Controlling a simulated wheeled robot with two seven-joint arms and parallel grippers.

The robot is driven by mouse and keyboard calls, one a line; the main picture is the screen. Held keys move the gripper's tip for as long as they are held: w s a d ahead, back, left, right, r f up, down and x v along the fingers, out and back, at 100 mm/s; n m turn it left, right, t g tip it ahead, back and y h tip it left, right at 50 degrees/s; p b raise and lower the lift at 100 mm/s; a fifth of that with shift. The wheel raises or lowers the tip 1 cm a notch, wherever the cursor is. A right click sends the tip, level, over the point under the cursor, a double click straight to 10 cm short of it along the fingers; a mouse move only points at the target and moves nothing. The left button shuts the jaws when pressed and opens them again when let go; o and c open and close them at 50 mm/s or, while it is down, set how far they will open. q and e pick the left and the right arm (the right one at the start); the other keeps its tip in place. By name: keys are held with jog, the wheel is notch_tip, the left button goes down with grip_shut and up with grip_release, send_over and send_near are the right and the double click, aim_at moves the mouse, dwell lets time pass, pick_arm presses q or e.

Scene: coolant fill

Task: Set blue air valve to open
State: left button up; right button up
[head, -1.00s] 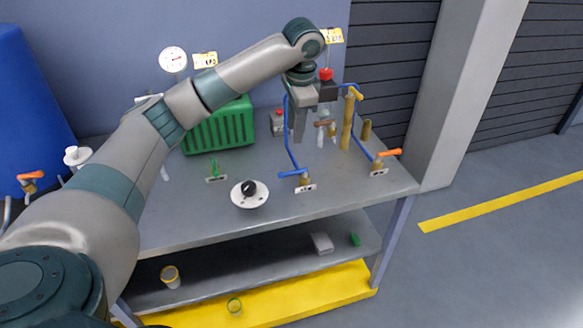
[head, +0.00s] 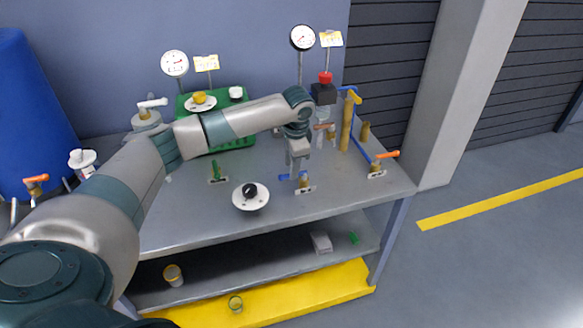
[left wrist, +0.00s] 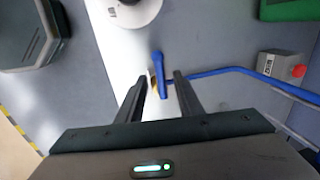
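The blue air valve (head: 303,182) stands near the front edge of the bench, a blue lever on a brass body with a small label at its foot. In the left wrist view the blue lever (left wrist: 158,67) lies between and just beyond the fingertips. My left gripper (head: 294,168) is just above the valve, pointing down. In the left wrist view its two fingers (left wrist: 161,78) are apart with a clear gap, and I see no grip on the lever. The arm hides part of the blue pipe. My right gripper is not in view.
A black knob on a white disc (head: 251,196) sits left of the valve. An orange-handled valve (head: 383,160) stands to the right, a green-handled one (head: 217,172) to the left. Gauges, a green crate (head: 240,140) and a brass post (head: 347,124) are behind.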

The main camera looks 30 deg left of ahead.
pick_arm(q)
jog(key=shift+w+a+f, duration=0.1)
jog(key=shift+f, duration=0.6)
jog(key=shift+w+a+f, duration=0.1)
jog(key=shift+f, duration=0.6)
grip_shut()
